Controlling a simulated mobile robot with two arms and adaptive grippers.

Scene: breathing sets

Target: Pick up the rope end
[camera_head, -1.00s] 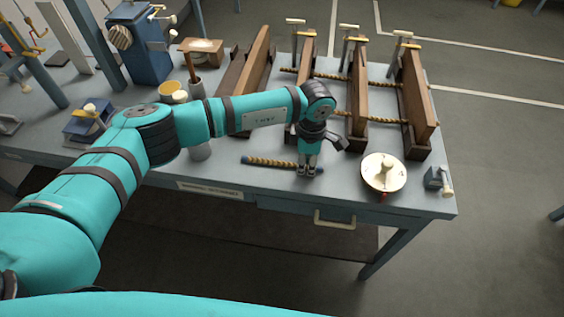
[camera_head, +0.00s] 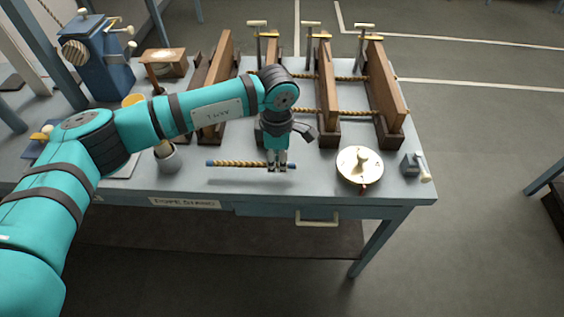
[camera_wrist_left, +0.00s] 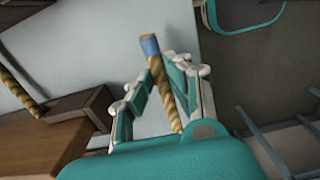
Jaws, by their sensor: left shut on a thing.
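The rope end is a short length of tan twisted rope (camera_head: 238,163) with blue bands at its tips, near the front edge of the bench (camera_head: 400,190). My left gripper (camera_head: 277,167) points down and is shut on the rope near its right tip. In the left wrist view the rope (camera_wrist_left: 158,78) runs between the fingers, and its blue tip sticks out past them. I cannot tell whether the rope touches the bench top. My right gripper is not in view.
A round cream-topped device (camera_head: 360,168) and a small blue clamp (camera_head: 410,164) stand right of the gripper. Upright wooden boards (camera_head: 386,88) with ropes stand behind it. A grey cup (camera_head: 168,160) is to the left. A drawer handle (camera_head: 317,221) is below the front edge.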

